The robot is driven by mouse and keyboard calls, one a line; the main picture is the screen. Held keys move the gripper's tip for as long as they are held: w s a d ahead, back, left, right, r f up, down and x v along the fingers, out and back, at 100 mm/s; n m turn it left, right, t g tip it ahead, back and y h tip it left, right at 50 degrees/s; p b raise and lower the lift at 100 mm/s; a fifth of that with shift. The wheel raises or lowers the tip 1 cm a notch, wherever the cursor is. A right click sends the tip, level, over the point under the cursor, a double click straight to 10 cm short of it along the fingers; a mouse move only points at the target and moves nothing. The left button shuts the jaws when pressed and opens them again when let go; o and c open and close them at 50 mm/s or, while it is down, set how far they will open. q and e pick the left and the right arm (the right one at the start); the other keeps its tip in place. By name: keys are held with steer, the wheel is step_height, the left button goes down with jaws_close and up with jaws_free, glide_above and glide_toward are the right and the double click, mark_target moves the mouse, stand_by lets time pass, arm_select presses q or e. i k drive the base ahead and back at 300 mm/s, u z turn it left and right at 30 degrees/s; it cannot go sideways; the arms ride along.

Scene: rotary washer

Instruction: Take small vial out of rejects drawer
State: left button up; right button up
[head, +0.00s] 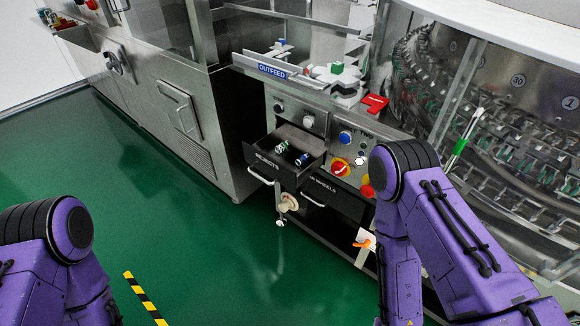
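The rejects drawer (269,171) is pulled open from the metal cabinet in the middle of the head view. Its dark front has white lettering and a handle. Inside lie two small items that look like vials: one with green and white (282,147), the other with blue (303,159). They lie apart, and I cannot tell their sizes clearly. My purple left arm shows at the lower left and my purple right arm at the right. Both grippers are outside the view. Nothing of mine is at the drawer.
A second dark drawer front (335,198) sits right of the open drawer. The OUTFEED ledge (272,71) is above. The green floor (190,215) in front is clear.

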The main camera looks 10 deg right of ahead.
mark_target(302, 158)
steer(key=u, duration=1.3)
steer(key=i, duration=1.25)
steer(key=z, duration=2.15)
